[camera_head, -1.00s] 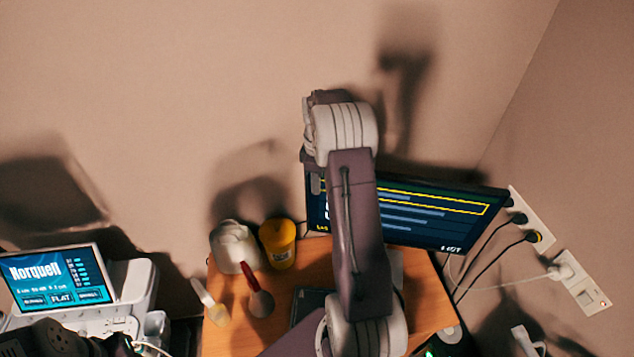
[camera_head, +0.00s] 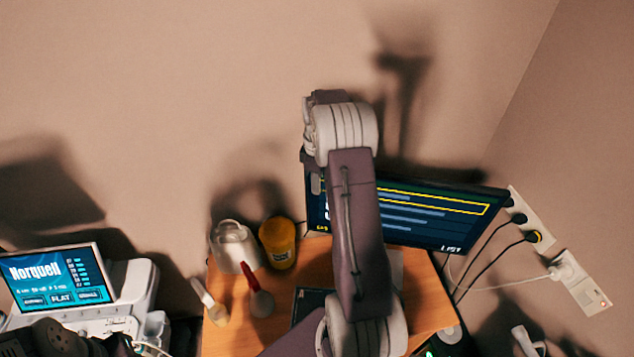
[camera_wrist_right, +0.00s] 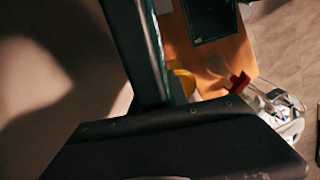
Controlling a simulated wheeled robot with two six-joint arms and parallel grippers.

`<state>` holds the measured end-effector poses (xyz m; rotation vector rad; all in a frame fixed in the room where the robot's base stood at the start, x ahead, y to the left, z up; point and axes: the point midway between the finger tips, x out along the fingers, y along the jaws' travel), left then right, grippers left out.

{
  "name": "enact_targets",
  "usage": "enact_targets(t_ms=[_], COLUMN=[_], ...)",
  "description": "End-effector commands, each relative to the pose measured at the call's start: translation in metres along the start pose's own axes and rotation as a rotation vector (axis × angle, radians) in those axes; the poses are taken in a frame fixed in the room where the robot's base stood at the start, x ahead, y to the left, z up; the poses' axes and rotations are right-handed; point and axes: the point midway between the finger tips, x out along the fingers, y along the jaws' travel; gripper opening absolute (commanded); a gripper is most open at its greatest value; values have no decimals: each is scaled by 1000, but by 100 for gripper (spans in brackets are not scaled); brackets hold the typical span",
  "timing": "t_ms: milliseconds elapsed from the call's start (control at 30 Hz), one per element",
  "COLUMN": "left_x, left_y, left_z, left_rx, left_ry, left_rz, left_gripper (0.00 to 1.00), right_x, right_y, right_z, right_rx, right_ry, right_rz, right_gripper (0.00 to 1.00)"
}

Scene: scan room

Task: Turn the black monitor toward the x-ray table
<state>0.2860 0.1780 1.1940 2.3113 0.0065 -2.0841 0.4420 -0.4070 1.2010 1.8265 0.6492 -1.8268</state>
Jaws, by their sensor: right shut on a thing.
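The black monitor (camera_head: 430,213) stands on a wooden cabinet top (camera_head: 430,305) in the head view. Its lit screen, with yellow and blue lines, faces the head camera at a slant. My right arm crosses in front and hides part of the screen. My right gripper (camera_head: 311,170) is at the monitor's upper left edge and shut on it; the fingertips are mostly hidden. In the right wrist view the dark monitor edge (camera_wrist_right: 145,50) rises from the dark gripper body. The x-ray table is not in view. I cannot make out my left gripper.
A white device with a screen (camera_head: 60,278) is at far left. Cables run to wall sockets (camera_head: 580,280) at right. The wall is close behind.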

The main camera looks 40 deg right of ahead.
Motion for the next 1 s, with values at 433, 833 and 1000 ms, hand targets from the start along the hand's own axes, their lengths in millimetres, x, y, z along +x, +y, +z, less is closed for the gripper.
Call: enact_targets(t_ms=[433,833,1000], left_x=[33,34,34], left_y=[-1,-1,-1], left_z=[3,3,3], left_rx=[0,0,0], left_ry=[0,0,0], left_rz=[0,0,0], left_gripper=[36,36,36], right_x=[2,0,0], right_y=[-70,-83,-82], right_z=[25,32,32], right_rx=[-319,-387,-386], right_ry=[0,0,0], right_rz=[-1,-1,-1], right_gripper=[0,0,42])
